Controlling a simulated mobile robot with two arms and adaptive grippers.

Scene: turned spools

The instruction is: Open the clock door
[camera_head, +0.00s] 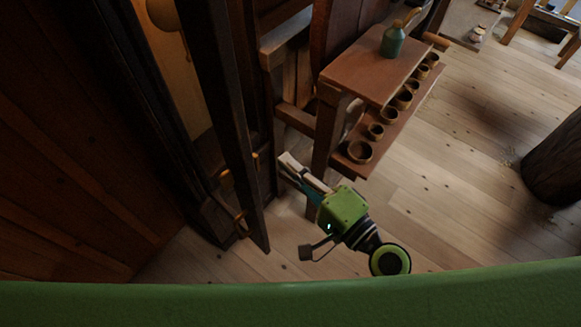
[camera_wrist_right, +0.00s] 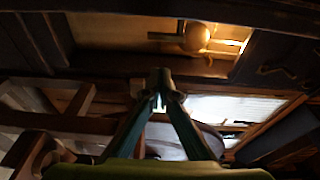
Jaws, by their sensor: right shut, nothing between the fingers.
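The clock door (camera_head: 228,110) is a tall dark wooden frame. It appears to stand out from the dark clock case (camera_head: 150,90), and the lit interior with a round pendulum bob (camera_head: 164,13) shows beside it. The bob also shows in the right wrist view (camera_wrist_right: 195,38). Small brass-coloured fittings (camera_head: 241,216) sit low by the door. My right gripper (camera_head: 287,168), green with teal fingers, is just right of the door's lower part. Its fingers are together and empty (camera_wrist_right: 160,82). I cannot tell whether they touch the door. My left gripper is not in view.
A dark round trunk-like object (camera_head: 556,165) stands at far right. The plank floor (camera_head: 450,190) between is clear.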

